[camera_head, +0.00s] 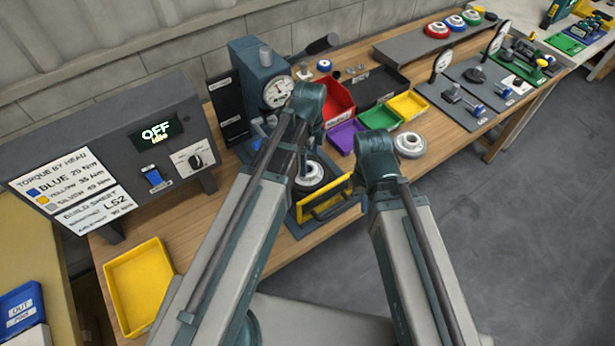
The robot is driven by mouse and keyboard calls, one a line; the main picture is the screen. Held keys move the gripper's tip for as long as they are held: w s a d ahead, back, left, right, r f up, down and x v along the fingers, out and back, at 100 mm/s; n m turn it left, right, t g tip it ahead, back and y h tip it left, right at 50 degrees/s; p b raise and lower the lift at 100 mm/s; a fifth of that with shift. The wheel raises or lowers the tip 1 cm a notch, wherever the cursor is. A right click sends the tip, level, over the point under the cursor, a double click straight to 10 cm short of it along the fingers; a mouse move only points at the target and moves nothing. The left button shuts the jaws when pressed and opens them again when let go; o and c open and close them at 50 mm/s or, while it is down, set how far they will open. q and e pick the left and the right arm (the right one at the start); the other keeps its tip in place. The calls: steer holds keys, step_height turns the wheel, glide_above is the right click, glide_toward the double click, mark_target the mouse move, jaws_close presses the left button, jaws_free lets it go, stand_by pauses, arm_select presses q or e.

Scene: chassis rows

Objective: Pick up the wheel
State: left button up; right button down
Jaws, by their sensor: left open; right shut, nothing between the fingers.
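A pale grey wheel-like ring (410,145) lies flat on the wooden bench, just right of the end joint of my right arm. A similar pale ring (313,172) sits in the press fixture between my two arms, partly covered by my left arm. Which of them is the task's wheel I cannot tell. Both my arms reach up from the bottom of the view, and their teal end joints show over the bench. The fingers of both grippers are hidden behind the arms, so I see nothing held.
The gauge press (250,75) stands behind my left arm. Red (338,98), purple (345,137), green (380,117) and yellow (408,105) bins stand beyond. A control box (110,140) is at left, near an empty yellow tray (139,286). Bench space right of the ring is clear.

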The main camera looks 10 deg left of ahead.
arm_select(q)
steer(key=f+b, duration=0.2)
steer(key=f, duration=0.1)
steer(key=f+b, duration=0.1)
steer(key=shift+a+f, duration=0.2)
steer(key=shift+a, duration=0.05)
steer(key=shift+r, duration=0.1)
jaws_close()
